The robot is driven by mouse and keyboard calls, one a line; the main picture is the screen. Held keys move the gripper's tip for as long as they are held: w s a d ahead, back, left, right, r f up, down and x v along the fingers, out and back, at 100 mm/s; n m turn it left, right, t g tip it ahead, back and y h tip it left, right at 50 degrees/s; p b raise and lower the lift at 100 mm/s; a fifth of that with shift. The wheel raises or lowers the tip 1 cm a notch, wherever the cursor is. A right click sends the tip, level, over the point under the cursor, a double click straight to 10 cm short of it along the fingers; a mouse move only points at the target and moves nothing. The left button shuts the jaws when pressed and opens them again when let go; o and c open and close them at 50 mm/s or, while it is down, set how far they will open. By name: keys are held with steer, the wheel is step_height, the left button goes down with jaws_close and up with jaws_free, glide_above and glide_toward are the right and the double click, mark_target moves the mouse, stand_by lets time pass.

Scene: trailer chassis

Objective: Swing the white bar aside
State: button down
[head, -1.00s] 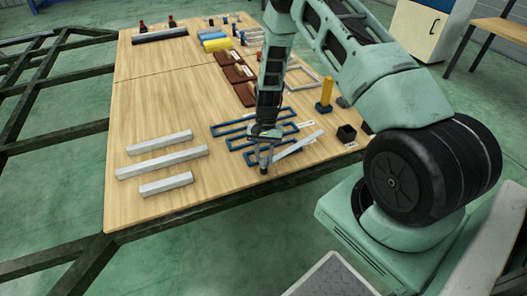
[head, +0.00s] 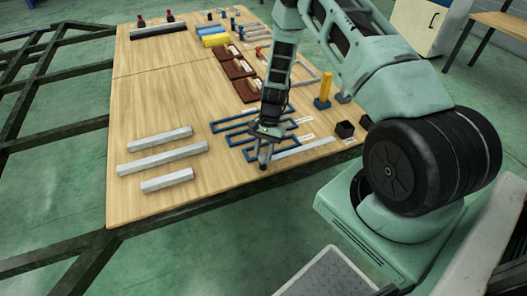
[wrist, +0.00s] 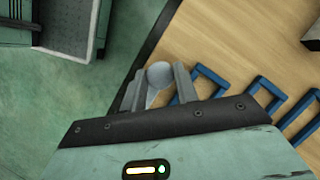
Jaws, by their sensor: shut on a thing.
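The white bar (head: 308,147) lies low over the wooden table near its front right edge, in front of the blue frames. Its left end is at my gripper (head: 264,160), and its other end points right and slightly back. In the wrist view, my gripper (wrist: 158,88) is shut on a rounded pale grey piece (wrist: 159,74) between its two fingers. This piece seems to belong to the bar's near end, but the join is hidden. The rest of the bar is hidden behind the gripper body in that view.
Several blue frames (head: 232,124) lie just behind the bar. A black cube (head: 345,129) and a yellow post (head: 325,86) stand at the right. Three pale blocks (head: 162,160) lie at the left. The table's front edge (head: 215,206) is close to my gripper.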

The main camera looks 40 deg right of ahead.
steer(key=c, duration=1.1)
jaws_free()
steer(key=shift+d, duration=0.1)
steer(key=shift+o, duration=0.2)
steer(key=p+v, duration=0.2)
steer(key=v, duration=1.5)
steer(key=shift+r, duration=0.2)
